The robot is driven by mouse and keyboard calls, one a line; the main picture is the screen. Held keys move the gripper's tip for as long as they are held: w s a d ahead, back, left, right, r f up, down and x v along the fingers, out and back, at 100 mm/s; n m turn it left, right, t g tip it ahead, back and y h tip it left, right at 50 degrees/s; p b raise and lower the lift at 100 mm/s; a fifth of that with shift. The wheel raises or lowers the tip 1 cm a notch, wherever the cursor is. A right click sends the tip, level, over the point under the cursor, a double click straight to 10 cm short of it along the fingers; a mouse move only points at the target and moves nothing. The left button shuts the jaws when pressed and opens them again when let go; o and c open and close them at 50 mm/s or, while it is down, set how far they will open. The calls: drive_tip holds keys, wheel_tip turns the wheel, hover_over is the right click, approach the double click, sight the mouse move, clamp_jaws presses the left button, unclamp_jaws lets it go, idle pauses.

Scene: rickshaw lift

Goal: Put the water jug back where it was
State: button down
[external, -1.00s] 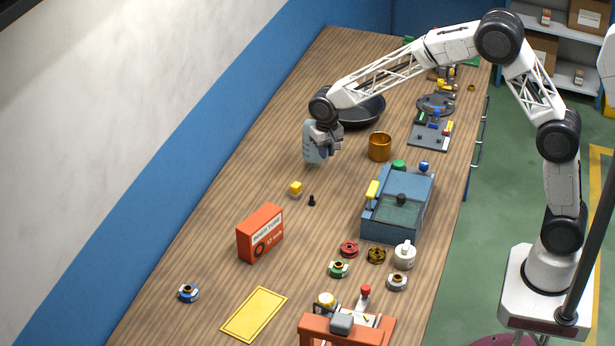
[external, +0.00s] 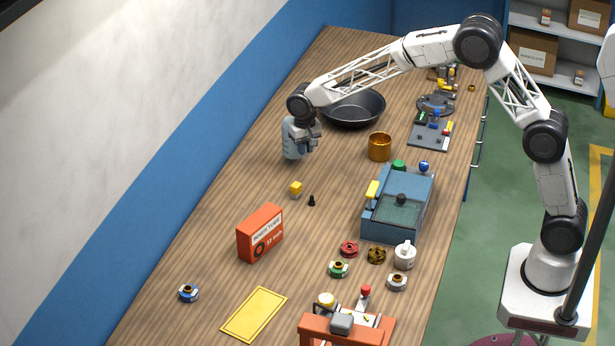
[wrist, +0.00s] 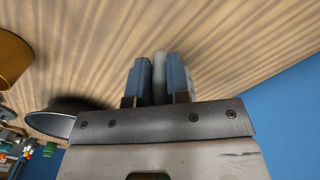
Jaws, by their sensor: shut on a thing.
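The water jug (external: 292,138) is pale grey-blue and looks upright in the external view, at the left side of the bench past its middle. My gripper (external: 308,133) is at its right side and shut on it. In the wrist view my gripper (wrist: 159,82) has its two blue fingers closed on a narrow grey strip of the jug (wrist: 159,76). My wrist hides part of the jug. I cannot tell whether its bottom touches the bench.
A black pan (external: 352,108) lies right of and behind the jug, with a copper pot (external: 380,147) to the right. The bench (external: 235,180) around the jug is clear, with the blue wall band (external: 200,120) to the left.

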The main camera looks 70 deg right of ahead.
drive_tip(key=shift+f, duration=1.75)
drive_tip(key=shift+f, duration=0.15)
drive_tip(key=c, duration=1.1)
unclamp_jaws()
wheel_tip(320, 180, up, 12)
drive_tip(key=shift+d+r, duration=0.1)
drive_tip(key=shift+r, duration=0.05)
